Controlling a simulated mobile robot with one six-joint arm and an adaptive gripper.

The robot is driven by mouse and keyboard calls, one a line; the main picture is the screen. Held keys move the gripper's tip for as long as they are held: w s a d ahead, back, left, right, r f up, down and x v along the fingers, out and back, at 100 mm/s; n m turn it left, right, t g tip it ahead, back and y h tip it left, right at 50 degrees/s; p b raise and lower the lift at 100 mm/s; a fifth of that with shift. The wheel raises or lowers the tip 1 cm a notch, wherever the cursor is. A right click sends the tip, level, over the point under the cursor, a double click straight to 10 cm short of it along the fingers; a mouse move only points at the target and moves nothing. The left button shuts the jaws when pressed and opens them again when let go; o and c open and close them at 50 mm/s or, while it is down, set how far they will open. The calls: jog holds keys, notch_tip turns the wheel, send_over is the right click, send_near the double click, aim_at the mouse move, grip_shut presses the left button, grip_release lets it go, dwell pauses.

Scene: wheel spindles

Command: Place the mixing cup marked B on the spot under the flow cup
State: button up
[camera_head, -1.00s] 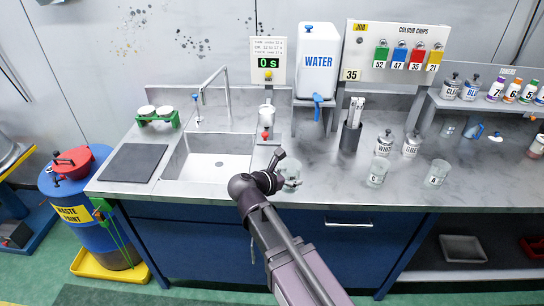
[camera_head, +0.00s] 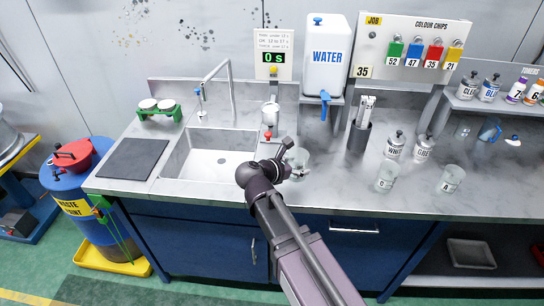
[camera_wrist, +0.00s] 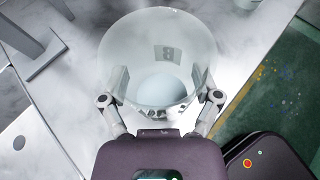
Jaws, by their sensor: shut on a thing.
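My gripper (camera_head: 290,166) is shut on the clear mixing cup (camera_head: 299,158) over the front part of the counter, right of the sink. In the wrist view the cup (camera_wrist: 154,25) shows a dark B on its far wall, and my gripper's fingers (camera_wrist: 158,88) press it from both sides. The cup looks empty and roughly upright; I cannot tell if its base touches the counter. The flow cup (camera_head: 270,113) is a small pale vessel on a stand behind and left of it, with a red part (camera_head: 268,134) below. The spot under it is hard to make out.
The sink (camera_head: 208,155) lies left. The water tank (camera_head: 327,57) and a dark holder (camera_head: 358,136) stand behind right. Counter between is clear.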

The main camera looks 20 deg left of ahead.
jog(key=w+a, duration=0.3)
jog(key=w+a+f+b, duration=0.1)
jog(key=w+a, duration=0.2)
jog(key=a, duration=0.1)
jog(key=w+a, duration=0.3)
jog(key=a, duration=0.1)
jog(key=shift+w+f, duration=0.1)
jog(key=shift+f, duration=0.05)
jog(key=shift+w+a, duration=0.1)
jog(key=shift+w+a, duration=0.2)
jog(key=shift+w+a+f+b, duration=0.15)
jog(key=shift+a+f+b, duration=0.05)
jog(key=shift+f+b, duration=1.65)
jog(key=shift+b, duration=0.15)
jog(key=shift+f, duration=0.15)
jog(key=o, duration=1)
jog(key=shift+o, duration=0.2)
jog(key=shift+r, duration=0.2)
